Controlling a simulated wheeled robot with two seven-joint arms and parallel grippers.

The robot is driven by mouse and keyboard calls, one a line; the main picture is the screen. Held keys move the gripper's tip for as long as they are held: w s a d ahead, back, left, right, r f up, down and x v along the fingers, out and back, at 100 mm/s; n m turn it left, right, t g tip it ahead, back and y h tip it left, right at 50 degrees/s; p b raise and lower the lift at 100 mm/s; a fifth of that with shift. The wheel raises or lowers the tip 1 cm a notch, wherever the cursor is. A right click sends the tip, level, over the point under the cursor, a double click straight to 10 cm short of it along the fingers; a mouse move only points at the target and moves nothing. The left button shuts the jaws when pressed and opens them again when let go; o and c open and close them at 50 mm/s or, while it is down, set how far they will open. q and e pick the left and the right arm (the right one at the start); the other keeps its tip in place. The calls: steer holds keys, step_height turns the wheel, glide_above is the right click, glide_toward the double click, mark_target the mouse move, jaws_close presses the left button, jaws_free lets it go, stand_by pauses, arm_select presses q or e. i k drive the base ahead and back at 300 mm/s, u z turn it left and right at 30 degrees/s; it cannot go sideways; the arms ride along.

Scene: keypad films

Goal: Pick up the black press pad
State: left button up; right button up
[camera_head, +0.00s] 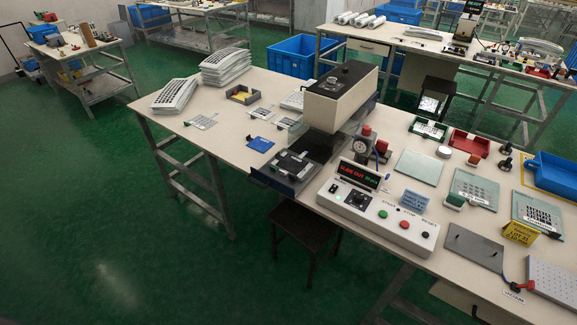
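A dark, nearly black square pad (293,163) lies on the slid-out tray (268,181) of the press (340,95), at the middle of the near table. It looks flat, with a lighter part on top that is too small to make out. I cannot tell for sure that it is the press pad. Small black knob-like pieces (504,162) stand farther right on the same table. Neither of my grippers is in view, and nothing is seen touching the pad.
A control box (376,216) with coloured buttons and a lit display (359,174) stands right of the tray. Stacked white keypad parts (226,66) and a blue piece (260,144) lie to the left. A dark stool (304,227) is below the tray. The green floor at left is clear.

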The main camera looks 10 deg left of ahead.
mark_target(291, 163)
steer(key=u, duration=0.45)
steer(key=k, duration=0.55)
steer(key=u, duration=0.6)
steer(key=i, duration=0.85)
steer(key=z, duration=1.2)
steer(key=i, duration=0.65)
steer(key=z, duration=0.7)
